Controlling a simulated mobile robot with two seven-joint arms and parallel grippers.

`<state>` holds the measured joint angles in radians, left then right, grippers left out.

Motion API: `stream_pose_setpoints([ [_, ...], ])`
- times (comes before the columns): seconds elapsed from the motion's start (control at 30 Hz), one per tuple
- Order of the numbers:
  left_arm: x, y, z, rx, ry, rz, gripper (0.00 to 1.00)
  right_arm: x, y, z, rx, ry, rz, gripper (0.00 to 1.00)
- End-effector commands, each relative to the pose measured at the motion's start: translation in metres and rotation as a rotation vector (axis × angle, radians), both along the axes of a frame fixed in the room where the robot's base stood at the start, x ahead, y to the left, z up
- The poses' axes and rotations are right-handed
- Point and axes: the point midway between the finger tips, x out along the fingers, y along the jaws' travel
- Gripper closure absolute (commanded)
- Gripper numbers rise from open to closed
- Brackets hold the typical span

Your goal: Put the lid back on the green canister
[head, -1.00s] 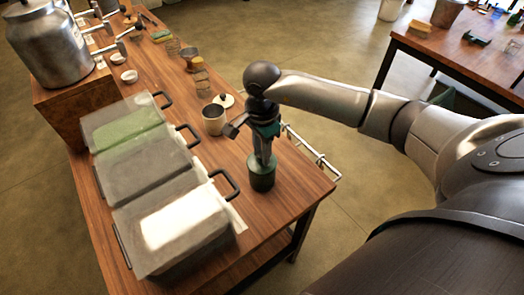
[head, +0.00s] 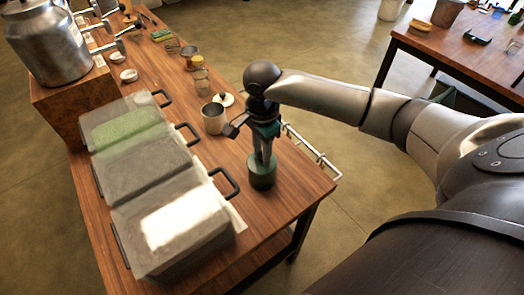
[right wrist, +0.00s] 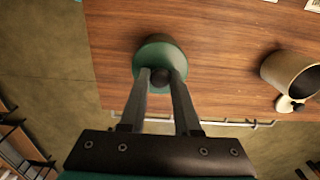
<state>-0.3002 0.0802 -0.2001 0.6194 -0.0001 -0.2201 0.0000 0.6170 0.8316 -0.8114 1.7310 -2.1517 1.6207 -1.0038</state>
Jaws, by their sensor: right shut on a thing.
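The green canister (head: 262,174) stands upright near the front right edge of the wooden table. My right gripper (head: 262,158) points straight down over it. In the right wrist view my right gripper (right wrist: 161,76) is shut on the dark round knob of the green lid (right wrist: 160,52). The lid is at the canister's mouth, centred over it. The lid hides most of the canister in that view, and I cannot tell whether it is fully seated. My left gripper is not in view.
A beige mug (head: 214,118) and a white lid with a dark knob (head: 224,99) stand close behind the canister. Bins with black handles (head: 224,183) line the left side. A metal rail (head: 312,150) runs along the right table edge.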

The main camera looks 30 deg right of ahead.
Motion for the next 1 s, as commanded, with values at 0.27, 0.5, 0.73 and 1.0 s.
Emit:
stream_pose_setpoints([
  [0.27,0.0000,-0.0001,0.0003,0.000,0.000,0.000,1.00,0.0003,-0.0002,0.0005,0.000,-0.001,0.000,0.49],
  [0.5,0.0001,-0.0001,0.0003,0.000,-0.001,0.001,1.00,0.0002,-0.0003,0.0004,-0.001,-0.001,0.000,0.34],
  [0.73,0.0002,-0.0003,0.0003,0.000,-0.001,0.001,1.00,0.0002,-0.0002,0.0003,0.000,-0.001,0.000,0.16],
  [1.0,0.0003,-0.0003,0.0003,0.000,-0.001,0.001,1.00,0.0002,-0.0002,0.0003,0.000,-0.001,0.000,0.04],
])
